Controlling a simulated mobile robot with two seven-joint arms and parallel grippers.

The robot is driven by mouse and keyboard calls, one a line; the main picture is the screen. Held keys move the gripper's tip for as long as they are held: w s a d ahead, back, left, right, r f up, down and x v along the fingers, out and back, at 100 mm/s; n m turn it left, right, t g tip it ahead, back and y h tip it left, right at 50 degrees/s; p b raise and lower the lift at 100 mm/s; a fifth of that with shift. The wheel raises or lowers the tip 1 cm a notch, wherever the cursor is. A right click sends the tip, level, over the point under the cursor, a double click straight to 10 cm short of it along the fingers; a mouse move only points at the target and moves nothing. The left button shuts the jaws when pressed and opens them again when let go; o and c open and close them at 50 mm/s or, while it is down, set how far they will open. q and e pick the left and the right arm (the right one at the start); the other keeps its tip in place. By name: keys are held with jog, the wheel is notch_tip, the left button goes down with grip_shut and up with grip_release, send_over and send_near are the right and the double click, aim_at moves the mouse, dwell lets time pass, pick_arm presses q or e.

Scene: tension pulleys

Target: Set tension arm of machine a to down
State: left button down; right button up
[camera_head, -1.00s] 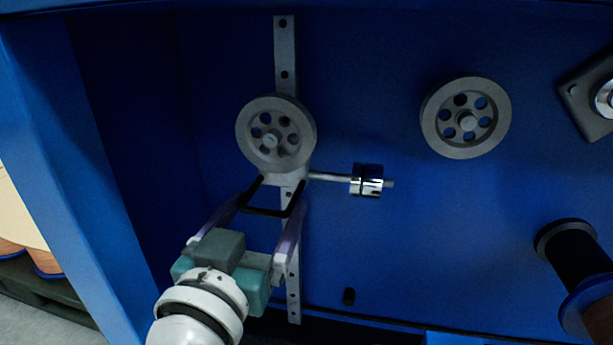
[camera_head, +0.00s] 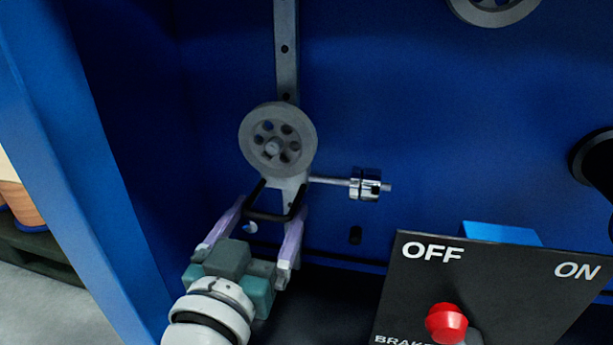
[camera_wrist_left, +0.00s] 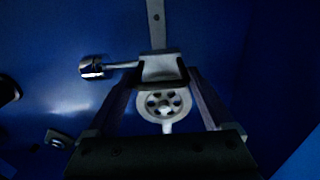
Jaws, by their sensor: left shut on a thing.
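The tension arm is a grey carriage on a vertical, holed metal rail (camera_head: 286,55). It bears a grey spoked pulley (camera_head: 277,142), a short rod with a shiny cylindrical weight (camera_head: 365,185) to the right, and a black U-shaped handle (camera_head: 268,216) below. My left gripper (camera_head: 271,208) is shut on this handle, one finger at each side. The carriage sits low on the rail, whose bottom end is hidden. The left wrist view shows the pulley (camera_wrist_left: 164,104) between the fingers, and the weight (camera_wrist_left: 92,67) at the left. My right gripper is not in view.
A black panel (camera_head: 480,285) marked OFF and ON, with a red knob (camera_head: 446,323), stands at the lower right. A blue side wall (camera_head: 70,160) bounds the left. Another pulley (camera_head: 494,8) shows at the top.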

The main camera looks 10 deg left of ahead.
pick_arm(q)
jog(key=shift+s+f, duration=0.1)
jog(key=shift+f, duration=0.15)
jog(key=shift+c, duration=0.5)
grip_release()
jog(key=shift+o, duration=0.3)
jog(key=shift+d, duration=0.2)
jog(key=s+p, duration=0.4)
jog(key=s, duration=0.5)
jog(key=shift+s+a+p, duration=0.15)
jog(key=shift+s+p, duration=0.15)
jog(key=shift+s, duration=0.1)
